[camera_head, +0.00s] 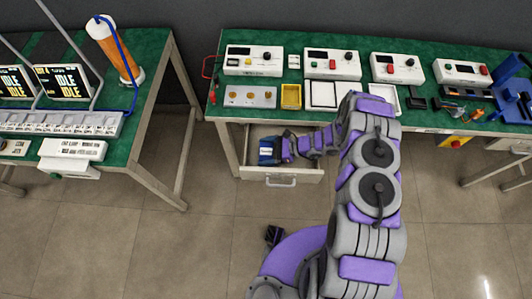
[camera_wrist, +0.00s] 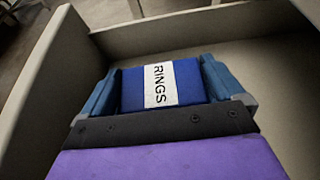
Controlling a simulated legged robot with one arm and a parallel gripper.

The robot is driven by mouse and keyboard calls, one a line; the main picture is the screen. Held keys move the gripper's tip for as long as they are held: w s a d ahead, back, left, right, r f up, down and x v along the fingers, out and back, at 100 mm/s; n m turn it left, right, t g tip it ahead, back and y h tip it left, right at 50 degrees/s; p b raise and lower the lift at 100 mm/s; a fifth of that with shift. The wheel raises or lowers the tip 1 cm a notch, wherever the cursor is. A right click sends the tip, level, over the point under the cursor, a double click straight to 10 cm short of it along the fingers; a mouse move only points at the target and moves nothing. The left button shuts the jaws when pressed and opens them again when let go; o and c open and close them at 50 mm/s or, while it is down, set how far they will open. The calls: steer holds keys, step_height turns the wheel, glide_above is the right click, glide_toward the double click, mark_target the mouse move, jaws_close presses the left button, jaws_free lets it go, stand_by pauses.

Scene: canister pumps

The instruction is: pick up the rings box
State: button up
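The rings box (camera_wrist: 186,84) is blue with a white band lettered RINGS. It is in the open drawer (camera_head: 310,176) under the right-hand bench, at the drawer's left side in the head view (camera_head: 267,151). My gripper (camera_wrist: 160,84) reaches into the drawer with one blue finger on each side of the box. Both fingers lie against the box's sides with no clear gap, so it looks shut on the box. The box's underside is hidden, and I cannot tell whether it touches the drawer floor.
The drawer walls (camera_wrist: 60,75) stand close around my gripper on the left and far sides. The green bench top (camera_head: 420,120) above carries several white instruments, trays and a blue fixture (camera_head: 512,95). Another bench (camera_head: 140,75) stands at left.

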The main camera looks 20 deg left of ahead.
steer(key=c, duration=0.6)
steer(key=shift+o, duration=0.2)
steer(key=shift+r, duration=0.1)
